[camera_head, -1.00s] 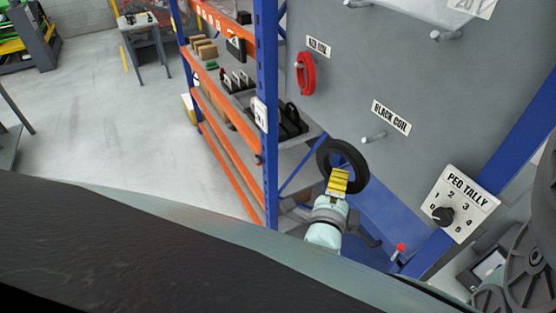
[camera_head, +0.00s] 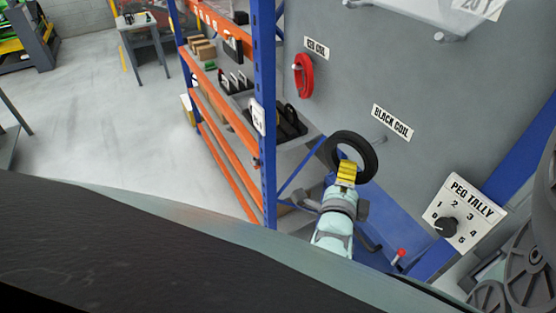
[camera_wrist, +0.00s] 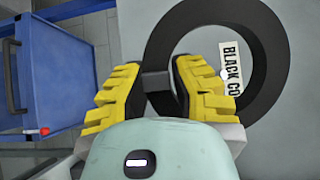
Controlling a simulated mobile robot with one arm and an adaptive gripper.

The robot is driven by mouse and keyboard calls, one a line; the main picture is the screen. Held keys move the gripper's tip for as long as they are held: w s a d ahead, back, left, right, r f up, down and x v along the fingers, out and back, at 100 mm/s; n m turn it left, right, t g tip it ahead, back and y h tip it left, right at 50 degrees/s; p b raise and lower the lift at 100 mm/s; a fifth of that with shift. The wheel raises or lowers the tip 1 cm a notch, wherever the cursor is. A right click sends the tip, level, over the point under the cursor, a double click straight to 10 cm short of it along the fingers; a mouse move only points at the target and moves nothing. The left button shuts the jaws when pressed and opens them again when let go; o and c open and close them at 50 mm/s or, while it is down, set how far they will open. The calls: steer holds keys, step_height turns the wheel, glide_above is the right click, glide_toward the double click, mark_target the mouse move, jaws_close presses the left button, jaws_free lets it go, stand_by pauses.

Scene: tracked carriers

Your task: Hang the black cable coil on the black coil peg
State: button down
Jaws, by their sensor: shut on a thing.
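The black cable coil (camera_head: 366,147) is a thick black ring, held upright by its lower part in my gripper (camera_head: 347,171). In the wrist view the yellow fingers of my gripper (camera_wrist: 158,84) close on the coil's near side, and the coil (camera_wrist: 272,45) stands beyond them. The black coil peg (camera_head: 380,140) is a short pale stub below the BLACK COIL label (camera_head: 392,122). In the head view it shows just outside the coil's upper right edge. In the wrist view part of the label (camera_wrist: 232,65) shows through the coil's hole. The gap between coil and peg is hard to judge.
A red coil (camera_head: 304,76) hangs on the grey panel (camera_head: 430,85) to the upper left. A PEG TALLY dial plate (camera_head: 464,211) is at the lower right. A blue and orange rack (camera_head: 263,120) stands left of the panel. A blue tray (camera_wrist: 50,75) shows in the wrist view.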

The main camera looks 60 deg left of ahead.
steer(key=w+f, duration=0.1)
steer(key=w, duration=0.5)
steer(key=shift+w+d+b, duration=0.25)
steer(key=shift+w+b, duration=0.05)
steer(key=shift+b, duration=0.1)
stand_by(0.3)
steer(key=shift+f, duration=0.1)
stand_by(0.5)
steer(key=c, duration=0.8)
jaws_free()
steer(key=shift+c, duration=0.2)
steer(key=shift+s, duration=0.1)
